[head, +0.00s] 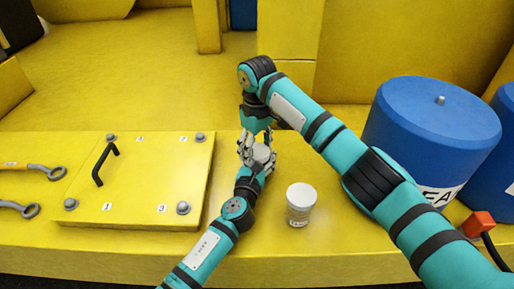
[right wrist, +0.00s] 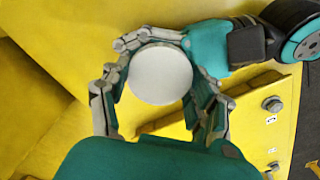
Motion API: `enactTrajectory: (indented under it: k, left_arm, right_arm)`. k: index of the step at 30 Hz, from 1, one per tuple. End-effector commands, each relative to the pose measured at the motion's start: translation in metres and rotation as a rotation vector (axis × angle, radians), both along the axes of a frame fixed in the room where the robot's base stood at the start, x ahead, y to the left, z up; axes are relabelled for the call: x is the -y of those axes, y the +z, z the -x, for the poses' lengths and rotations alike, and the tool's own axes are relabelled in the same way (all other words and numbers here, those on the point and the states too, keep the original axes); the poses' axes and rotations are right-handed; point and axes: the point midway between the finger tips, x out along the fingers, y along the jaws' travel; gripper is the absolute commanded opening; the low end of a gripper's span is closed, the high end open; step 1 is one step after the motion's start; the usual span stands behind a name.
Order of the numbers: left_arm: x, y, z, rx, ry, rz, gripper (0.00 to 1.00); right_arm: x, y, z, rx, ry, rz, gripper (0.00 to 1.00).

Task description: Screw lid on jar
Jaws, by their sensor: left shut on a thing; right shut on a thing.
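A pale round jar (head: 262,153) is held just above the yellow work surface. My left gripper (head: 257,167) is closed around it from the near side. My right gripper (head: 250,148) comes down from above and is shut at the same piece. In the right wrist view, a flat white disc, the lid (right wrist: 160,75), faces the camera between my right gripper's fingers (right wrist: 160,95). My left gripper's fingers (right wrist: 182,45) reach around it from the upper right. The jar body below is hidden there, so I cannot tell how the lid sits on it.
A second white container (head: 300,205) stands upright to the right. A yellow panel with a black handle (head: 105,163) and corner bolts lies left, with wrenches (head: 35,170) beyond. Blue drums (head: 432,140) and a red-orange connector (head: 478,224) are at the right.

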Motion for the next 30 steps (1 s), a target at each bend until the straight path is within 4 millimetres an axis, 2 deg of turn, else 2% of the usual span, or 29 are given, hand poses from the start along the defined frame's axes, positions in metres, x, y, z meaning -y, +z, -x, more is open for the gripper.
enactTrajectory:
  k: [1,2,8,16,20,23,30]
  left_arm:
    - [0.000,-0.001,0.000,-0.002,0.001,-0.001,0.00]
    - [0.000,-0.001,0.000,-0.002,0.001,-0.001,0.00]
    - [0.000,-0.001,0.000,-0.002,0.000,-0.001,0.00]
    - [0.000,-0.001,0.000,-0.002,0.000,-0.001,0.00]
    - [0.000,-0.001,0.000,-0.002,0.000,-0.001,0.00]
    - [0.000,-0.001,0.000,-0.002,0.000,-0.001,0.00]
    - [0.000,-0.001,0.000,-0.002,0.000,-0.001,0.00]
  right_arm:
    - [0.000,0.000,0.000,0.001,0.001,0.001,0.23]
    - [0.000,0.000,0.000,0.001,0.001,0.001,0.63]
    - [0.000,0.000,0.000,0.001,0.003,0.000,0.89]
    - [0.000,0.001,0.000,0.001,0.004,0.000,0.89]
    - [0.000,0.010,-0.001,0.004,0.004,-0.002,0.89]
    - [-0.001,0.026,-0.001,0.004,0.005,-0.001,0.89]
    - [-0.001,0.078,-0.001,0.004,0.004,-0.001,0.89]
